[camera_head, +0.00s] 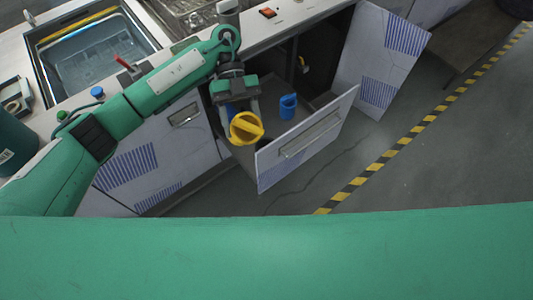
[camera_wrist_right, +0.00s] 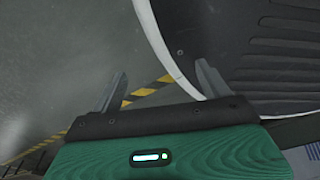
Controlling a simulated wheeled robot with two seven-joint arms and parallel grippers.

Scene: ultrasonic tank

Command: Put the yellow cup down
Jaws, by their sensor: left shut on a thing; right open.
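A yellow cup (camera_head: 246,128) is in the head view, below my left gripper (camera_head: 239,108). The left gripper is shut on the cup and holds it over the left part of an open drawer (camera_head: 307,135). Whether the cup touches the drawer floor I cannot tell. A blue cup (camera_head: 288,107) stands inside the drawer, to the right of the yellow one and apart from it. My right gripper (camera_wrist_right: 160,92) shows in the right wrist view. It is open and empty, with its two fingers apart above the floor.
A cabinet door (camera_head: 381,60) hangs open to the right of the drawer. A tank (camera_head: 95,52) with a yellow edge is set in the counter at the upper left. A red switch (camera_head: 268,12) is on the counter. Black and yellow tape (camera_head: 425,123) crosses the clear floor.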

